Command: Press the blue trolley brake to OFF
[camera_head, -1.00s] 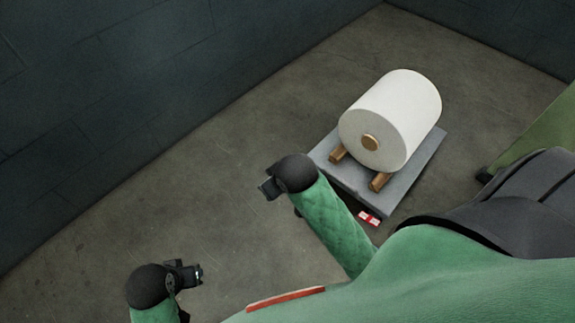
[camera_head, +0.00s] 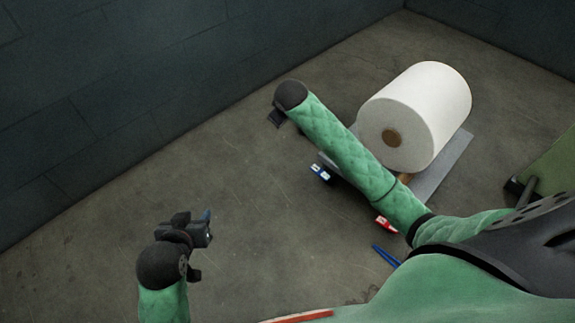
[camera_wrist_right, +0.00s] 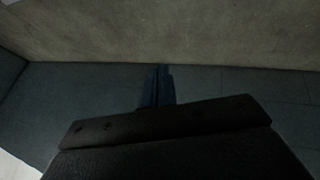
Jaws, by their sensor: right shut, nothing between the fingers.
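The small blue brake (camera_head: 320,173), with white marking too small to read, is at the left front corner of the grey trolley (camera_head: 446,165) in the head view. A red brake (camera_head: 386,224) with white marking is at the near front corner. My right arm crosses in front of the trolley and hides part of its front edge. My right gripper (camera_head: 277,119) is left of and beyond the blue brake in the picture, apart from it. In the right wrist view its blue fingers (camera_wrist_right: 158,86) are together and empty. My left gripper (camera_head: 206,228) is at the lower left, away from the trolley; its finger gap is unclear.
A large white roll (camera_head: 425,105) lies on the trolley on a wooden cradle (camera_head: 405,179). Blue strips (camera_head: 386,256), unclear what, show below the red brake. A green object (camera_head: 550,170) stands at the right. Dark walls enclose the floor; the floor at left is clear.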

